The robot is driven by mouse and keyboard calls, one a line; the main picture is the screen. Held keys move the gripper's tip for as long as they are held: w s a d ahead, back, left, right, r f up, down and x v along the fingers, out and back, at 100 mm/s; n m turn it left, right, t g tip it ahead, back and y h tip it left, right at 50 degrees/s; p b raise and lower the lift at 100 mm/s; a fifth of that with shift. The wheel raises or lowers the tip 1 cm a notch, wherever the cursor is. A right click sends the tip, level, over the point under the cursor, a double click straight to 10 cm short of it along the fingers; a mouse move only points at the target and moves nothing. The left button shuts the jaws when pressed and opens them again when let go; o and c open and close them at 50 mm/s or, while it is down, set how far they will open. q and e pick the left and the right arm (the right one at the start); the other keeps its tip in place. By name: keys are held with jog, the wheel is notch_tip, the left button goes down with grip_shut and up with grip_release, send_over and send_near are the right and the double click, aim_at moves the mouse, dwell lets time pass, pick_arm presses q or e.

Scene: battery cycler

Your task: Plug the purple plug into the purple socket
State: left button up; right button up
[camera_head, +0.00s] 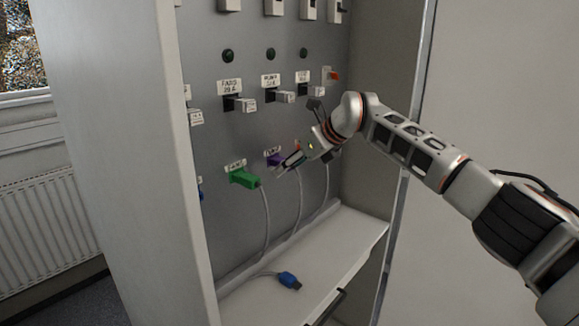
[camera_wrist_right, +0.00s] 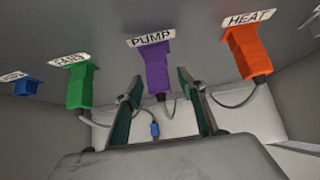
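The purple plug (camera_wrist_right: 157,72) sits at the panel directly under the PUMP label (camera_wrist_right: 151,40), with a grey cable from its lower end. The purple socket itself cannot be told apart from the plug. In the head view the purple piece (camera_head: 274,160) is partly covered by my right gripper (camera_head: 287,163). In the right wrist view my right gripper (camera_wrist_right: 160,108) is open, one finger on each side of the purple plug with gaps to it. I cannot tell how deep the plug lies between the fingers. My left gripper is not in view.
A green plug (camera_head: 243,177) is to the left and an orange plug (camera_wrist_right: 247,52) to the right of the purple one, both cabled. A loose blue plug (camera_head: 289,280) lies on the cabinet shelf (camera_head: 345,240). Black switches (camera_head: 237,103) line the panel above.

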dwell(0.3)
jog(key=v, duration=1.2)
jog(key=s+a+f+m+g+y, duration=0.2)
jog(key=s+a+f+m+y, duration=0.5)
jog(key=s+a+f+y, duration=0.55)
jog(key=s+d+f+m+t+h, duration=0.2)
jog(key=d+f+m+t+h, duration=0.3)
jog(key=f+m, duration=0.4)
jog(key=s+d+f+m+t+h, duration=0.2)
jog(key=d+f+m+t+h, duration=0.1)
jog(key=d+f+m, duration=0.6)
jog(key=s+d+f+m+t+h, duration=0.3)
jog(key=d+f+m+t+h, duration=0.15)
jog(key=f+m, duration=0.5)
jog(key=s+d+f+m+g+h, duration=0.2)
jog(key=s+d+f, duration=0.4)
jog(key=s+f, duration=0.3)
jog(key=s+d+f+m+g+h, duration=0.3)
jog(key=s+d+f+m, duration=0.3)
jog(key=s+f, duration=0.4)
jog(key=shift+s+d+g, duration=0.4)
jog(key=shift+s+g, duration=0.05)
jog(key=shift+s, duration=0.3)
